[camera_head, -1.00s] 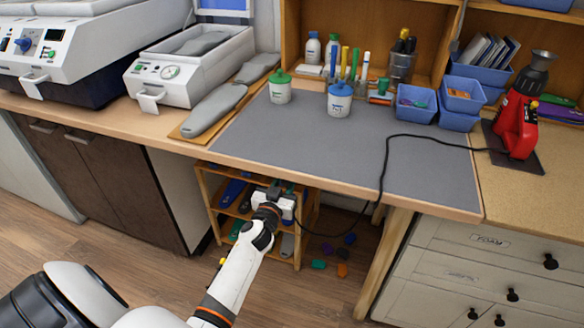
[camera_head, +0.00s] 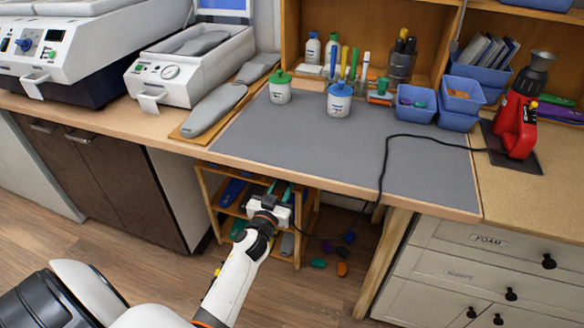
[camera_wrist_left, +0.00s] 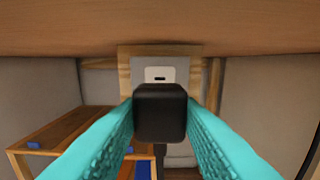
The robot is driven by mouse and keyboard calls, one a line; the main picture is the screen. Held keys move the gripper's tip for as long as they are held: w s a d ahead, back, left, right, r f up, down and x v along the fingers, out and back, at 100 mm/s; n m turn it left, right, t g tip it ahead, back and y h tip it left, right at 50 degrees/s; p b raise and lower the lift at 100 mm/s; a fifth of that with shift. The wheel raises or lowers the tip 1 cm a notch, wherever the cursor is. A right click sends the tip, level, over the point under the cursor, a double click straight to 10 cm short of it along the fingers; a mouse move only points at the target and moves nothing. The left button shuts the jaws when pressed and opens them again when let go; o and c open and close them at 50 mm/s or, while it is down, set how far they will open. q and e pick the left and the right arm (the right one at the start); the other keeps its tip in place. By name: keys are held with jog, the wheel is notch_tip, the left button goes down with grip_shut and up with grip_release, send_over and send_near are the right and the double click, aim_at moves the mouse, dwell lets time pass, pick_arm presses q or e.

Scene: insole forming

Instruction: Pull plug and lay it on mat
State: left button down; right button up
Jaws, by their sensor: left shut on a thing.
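My left gripper (camera_head: 279,188) is under the bench, in front of the small wooden shelf. In the left wrist view, its teal fingers are closed on both sides of a black plug (camera_wrist_left: 160,118). Behind the plug is a pale wall plate (camera_wrist_left: 160,74) with a dark slot, in a wooden frame. The plug hides the lower part of the plate, so I cannot tell whether its prongs are clear of it. The black cord (camera_head: 385,165) runs over the bench edge towards the gripper. The grey mat (camera_head: 300,140) lies on the bench top. My right gripper is out of view.
The bench underside (camera_wrist_left: 160,28) is close above the gripper. A wooden shelf (camera_wrist_left: 75,125) stands at left and a bench leg (camera_head: 385,262) at right. On the mat's back part stand a green-lidded jar (camera_head: 280,93) and a blue-lidded jar (camera_head: 339,103); its front is clear apart from the cord.

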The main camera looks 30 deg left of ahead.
pick_arm(q)
jog(key=p+v, duration=0.1)
jog(key=v, duration=1)
jog(key=shift+s+d+p, duration=0.2)
jog(key=shift+s+p, duration=0.15)
jog(key=shift+p, duration=0.05)
jog(key=shift+r, duration=0.1)
notch_tip(320, 180, up, 19)
jog(key=p, duration=1.9)
jog(key=shift+w, duration=0.1)
